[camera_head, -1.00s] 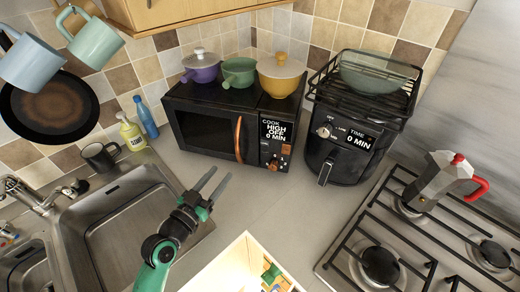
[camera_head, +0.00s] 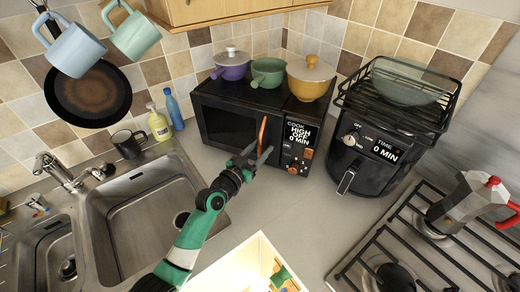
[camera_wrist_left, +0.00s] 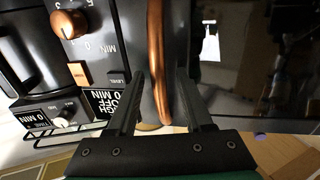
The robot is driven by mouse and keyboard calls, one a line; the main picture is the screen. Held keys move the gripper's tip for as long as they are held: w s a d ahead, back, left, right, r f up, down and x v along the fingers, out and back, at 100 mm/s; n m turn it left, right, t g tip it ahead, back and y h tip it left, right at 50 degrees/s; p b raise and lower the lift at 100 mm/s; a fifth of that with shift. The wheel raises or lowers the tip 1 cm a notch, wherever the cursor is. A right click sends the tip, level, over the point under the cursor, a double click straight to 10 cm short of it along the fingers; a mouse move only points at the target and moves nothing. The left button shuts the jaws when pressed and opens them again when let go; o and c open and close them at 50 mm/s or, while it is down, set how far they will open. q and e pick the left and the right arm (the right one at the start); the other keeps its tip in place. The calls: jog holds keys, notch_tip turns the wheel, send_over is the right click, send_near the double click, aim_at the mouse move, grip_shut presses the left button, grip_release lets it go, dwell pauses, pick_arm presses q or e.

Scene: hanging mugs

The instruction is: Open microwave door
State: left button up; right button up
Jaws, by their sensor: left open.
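The black microwave (camera_head: 228,122) stands on the counter against the tiled corner, its door shut. Its copper-coloured handle (camera_head: 262,130) runs upright at the right side of the door. My left gripper (camera_head: 258,157) is at the lower part of the handle, with its fingers open. In the left wrist view, the handle (camera_wrist_left: 157,60) passes between the two open fingers of the left gripper (camera_wrist_left: 158,100), with gaps visible beside it. My right gripper is not in view.
Purple, green and yellow pots (camera_head: 268,72) stand on the microwave. An air fryer (camera_head: 360,150) with a rack stands to its right. The sink (camera_head: 140,215) is at left, the stove (camera_head: 420,245) at right. An open box (camera_head: 255,262) sits in front.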

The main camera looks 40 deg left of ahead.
pick_arm(q)
grip_shut()
dwell(1.4)
